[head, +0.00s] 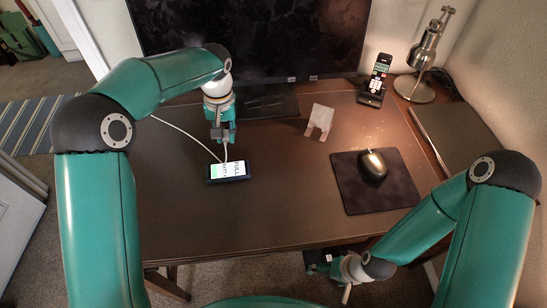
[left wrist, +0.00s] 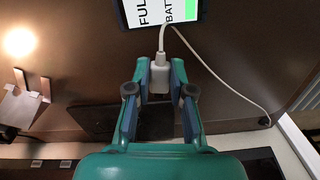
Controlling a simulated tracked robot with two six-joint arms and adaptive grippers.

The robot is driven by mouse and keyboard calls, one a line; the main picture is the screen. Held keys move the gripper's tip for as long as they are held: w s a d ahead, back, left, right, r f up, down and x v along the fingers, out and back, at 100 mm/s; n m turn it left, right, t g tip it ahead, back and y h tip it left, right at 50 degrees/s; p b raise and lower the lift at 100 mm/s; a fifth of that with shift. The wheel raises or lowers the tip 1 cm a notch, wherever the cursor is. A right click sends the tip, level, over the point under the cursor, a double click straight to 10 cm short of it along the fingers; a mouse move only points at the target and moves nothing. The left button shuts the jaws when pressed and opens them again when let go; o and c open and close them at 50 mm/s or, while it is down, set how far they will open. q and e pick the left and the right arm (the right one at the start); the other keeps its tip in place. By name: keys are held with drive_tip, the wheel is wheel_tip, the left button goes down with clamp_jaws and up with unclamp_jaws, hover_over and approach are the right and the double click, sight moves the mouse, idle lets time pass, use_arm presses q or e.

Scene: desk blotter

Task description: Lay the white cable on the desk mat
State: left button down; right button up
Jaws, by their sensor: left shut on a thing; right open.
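The white cable (head: 185,132) runs over the left part of the desk toward the phone (head: 229,172), whose lit screen faces up. My left gripper (head: 226,143) points down at the phone's far edge. In the left wrist view its fingers (left wrist: 160,82) are shut on the cable's white plug (left wrist: 160,76). The plug's thin end reaches the phone's edge; I cannot tell whether it is inserted. The desk mat (head: 382,198) lies dark and flat at the right, with no cable on it. My right gripper (head: 318,262) is open and empty, off the desk's front edge.
A mouse (head: 373,165) sits on the mat's upper part. A small pinkish stand (head: 320,121) is right of the phone. The monitor (head: 255,40), a cordless phone (head: 376,80) and a lamp (head: 421,65) stand behind. The desk between phone and mat is clear.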

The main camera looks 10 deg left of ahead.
use_arm(q)
drive_tip(key=a+r+n, duration=0.1)
drive_tip(key=a+r, duration=0.4)
drive_tip(key=a, duration=0.4)
drive_tip(key=a+r+n, duration=0.1)
drive_tip(key=a+r, duration=0.5)
drive_tip(key=a, duration=0.2)
drive_tip(key=b, duration=0.3)
hover_over(176, 155)
wheel_tip(176, 155, down, 15)
drive_tip(key=shift+f, duration=2.6)
drive_tip(key=c, duration=1.5)
unclamp_jaws()
drive_tip(key=shift+f, duration=0.1)
drive_tip(key=o, duration=0.5)
